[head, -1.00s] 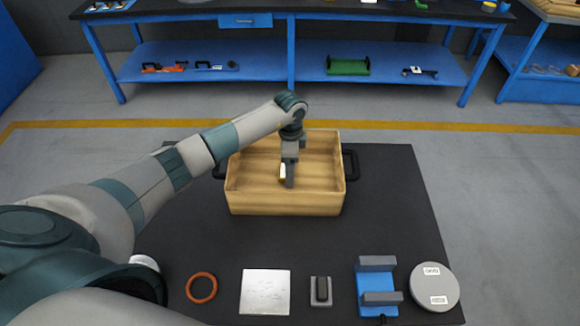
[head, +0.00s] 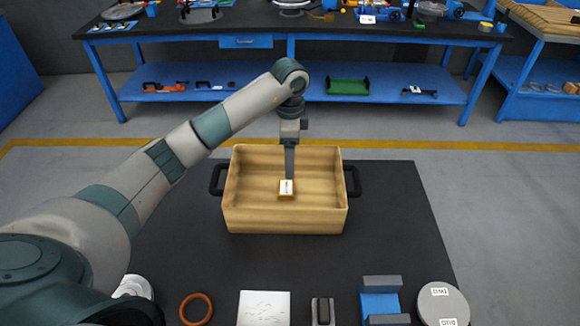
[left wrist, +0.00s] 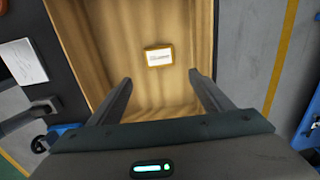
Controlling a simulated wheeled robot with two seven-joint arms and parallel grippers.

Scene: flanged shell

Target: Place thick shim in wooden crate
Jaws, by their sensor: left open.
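The thick shim (head: 286,190), a small block with a white labelled face and orange-brown edges, lies on the floor of the wooden crate (head: 285,221). In the left wrist view the shim (left wrist: 159,56) lies flat on the crate floor (left wrist: 125,45), apart from the fingers. My left gripper (head: 289,174) is over the crate; in the wrist view its fingers (left wrist: 160,78) are spread and empty. My right gripper is not in view.
The crate has black side handles and stands on a dark table (head: 400,215). Along the table's near edge are an orange ring (head: 196,309), a white plate (head: 264,308), a small grey block with a dark top (head: 322,311), a blue-grey fixture (head: 380,297) and a grey disc (head: 442,303).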

